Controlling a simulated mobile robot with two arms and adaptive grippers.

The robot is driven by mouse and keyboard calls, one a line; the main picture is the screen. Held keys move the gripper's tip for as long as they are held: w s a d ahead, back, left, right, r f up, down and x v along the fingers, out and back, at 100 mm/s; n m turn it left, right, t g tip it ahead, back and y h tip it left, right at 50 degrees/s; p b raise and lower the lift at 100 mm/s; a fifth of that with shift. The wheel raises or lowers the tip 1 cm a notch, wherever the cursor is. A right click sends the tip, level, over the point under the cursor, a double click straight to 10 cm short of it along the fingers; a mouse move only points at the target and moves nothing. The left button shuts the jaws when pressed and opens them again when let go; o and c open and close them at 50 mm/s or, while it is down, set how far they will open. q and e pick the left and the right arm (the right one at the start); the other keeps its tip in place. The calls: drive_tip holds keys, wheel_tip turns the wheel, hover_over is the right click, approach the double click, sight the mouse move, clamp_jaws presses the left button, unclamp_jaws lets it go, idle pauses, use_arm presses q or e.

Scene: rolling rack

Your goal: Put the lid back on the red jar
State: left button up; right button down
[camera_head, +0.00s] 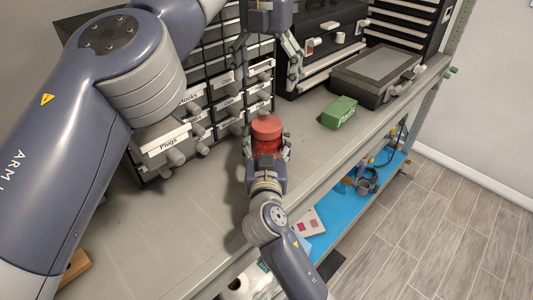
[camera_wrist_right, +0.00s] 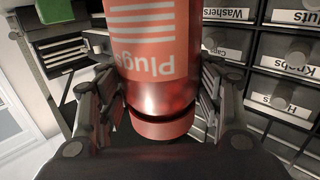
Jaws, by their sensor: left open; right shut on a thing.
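The red jar (camera_head: 268,146) is upright over the workbench, between the fingers of my right gripper (camera_head: 267,154). The right gripper is shut on the jar; it also shows in the right wrist view (camera_wrist_right: 155,100). There the jar (camera_wrist_right: 160,60) appears upside down with its "Plugs" label. The red lid (camera_head: 267,126) is on top of the jar, and it also shows in the right wrist view (camera_wrist_right: 163,127). A dark gap shows between lid and jar body; I cannot tell if it is fully seated. My left gripper (camera_head: 267,72) is open and empty, above and behind the lid.
Labelled drawers (camera_head: 228,103) stand behind the jar, one at the left pulled out (camera_head: 162,143). A green box (camera_head: 339,112) and a grey case (camera_head: 375,72) are to the right on the workbench (camera_head: 185,215).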

drive_tip(key=shift+c, duration=1.9)
unclamp_jaws()
drive_tip(key=shift+s, duration=0.1)
drive_tip(key=s, duration=1.1)
drive_tip(key=shift+s, duration=0.4)
